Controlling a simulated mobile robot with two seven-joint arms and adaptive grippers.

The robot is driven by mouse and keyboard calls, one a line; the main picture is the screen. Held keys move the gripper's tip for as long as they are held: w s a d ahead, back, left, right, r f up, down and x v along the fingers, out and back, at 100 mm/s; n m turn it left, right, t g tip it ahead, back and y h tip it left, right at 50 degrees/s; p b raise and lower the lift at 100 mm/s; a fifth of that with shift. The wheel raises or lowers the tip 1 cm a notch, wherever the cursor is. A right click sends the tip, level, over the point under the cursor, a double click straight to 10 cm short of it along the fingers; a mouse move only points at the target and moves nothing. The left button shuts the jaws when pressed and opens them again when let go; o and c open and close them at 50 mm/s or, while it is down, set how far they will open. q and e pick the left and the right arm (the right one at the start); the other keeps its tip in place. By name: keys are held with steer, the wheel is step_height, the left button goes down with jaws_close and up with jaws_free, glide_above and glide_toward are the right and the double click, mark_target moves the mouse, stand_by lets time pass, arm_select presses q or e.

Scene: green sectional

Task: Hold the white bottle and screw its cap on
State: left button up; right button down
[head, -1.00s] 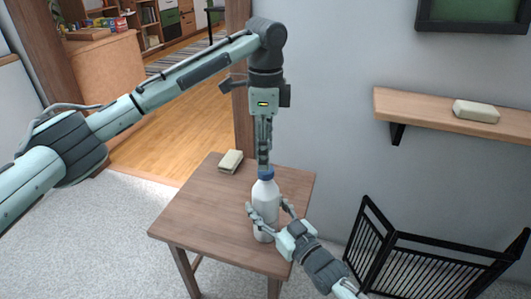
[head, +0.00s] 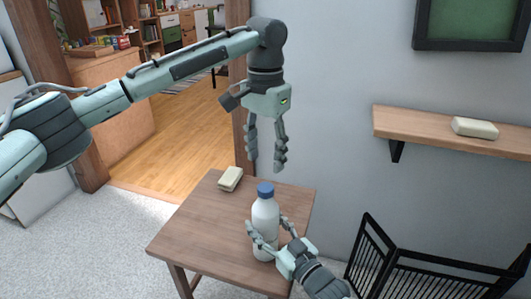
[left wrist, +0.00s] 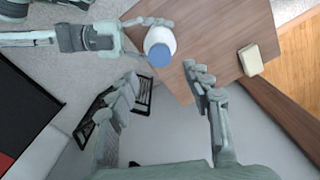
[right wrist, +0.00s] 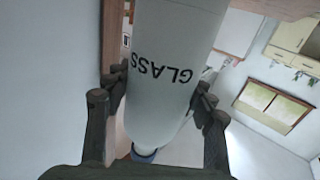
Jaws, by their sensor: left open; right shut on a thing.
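The white bottle (head: 265,218) stands upright on the small wooden table. In the right wrist view its body (right wrist: 170,70) carries the letters "GLASS". The blue cap (head: 265,189) sits on the bottle's mouth; it also shows in the left wrist view (left wrist: 159,55). My right gripper (head: 268,232) is shut around the bottle's lower body, a finger on each side. My left gripper (head: 265,168) is open and empty, pointing down above the cap and apart from it. How tightly the cap sits cannot be told.
The wooden table (head: 200,235) also bears a pale bar (head: 230,179) at its back left corner. A wall shelf (head: 420,126) with another pale bar (head: 475,128) is at the right. A black slatted rack (head: 420,280) stands on the floor at the lower right.

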mark_target(265, 187)
arm_select(q)
steer(key=shift+f, duration=4.05)
jaws_close()
steer(key=shift+o, duration=0.7)
jaws_free()
step_height(265, 187, up, 12)
